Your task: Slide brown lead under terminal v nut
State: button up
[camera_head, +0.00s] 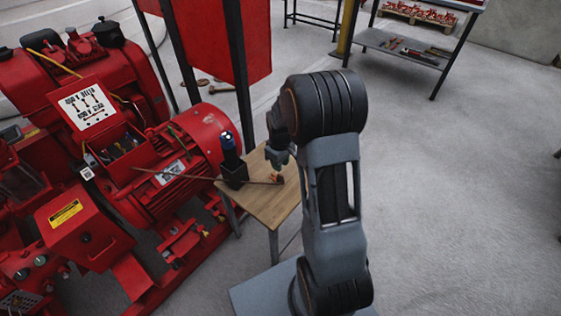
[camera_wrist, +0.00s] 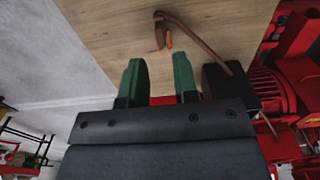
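The brown lead (camera_wrist: 195,28) lies on the wooden table (camera_wrist: 100,55) in the wrist view. Its bent end, with an orange tip, is beyond my fingertips. In the head view the lead (camera_head: 205,178) runs from the table leftward across the red motor. My gripper (camera_wrist: 159,75) has its two green fingers apart with nothing between them. In the head view my gripper (camera_head: 278,162) is above the table, near the lead's end. The open terminal box (camera_head: 122,148) on the motor shows small parts inside. The terminal v nut is too small to make out.
A black holder with a blue-and-black tool (camera_head: 232,160) stands on the table, left of my gripper. The holder (camera_wrist: 230,85) is right of my fingers in the wrist view. A red cabinet (camera_head: 225,40) stands behind. The floor to the right is clear.

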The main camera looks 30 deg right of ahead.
jog(key=shift+f+b, duration=2.15)
jog(key=shift+f, duration=0.65)
grip_shut()
jog(key=shift+r, duration=0.15)
notch_tip(320, 180, up, 10)
jog(key=p, duration=0.8)
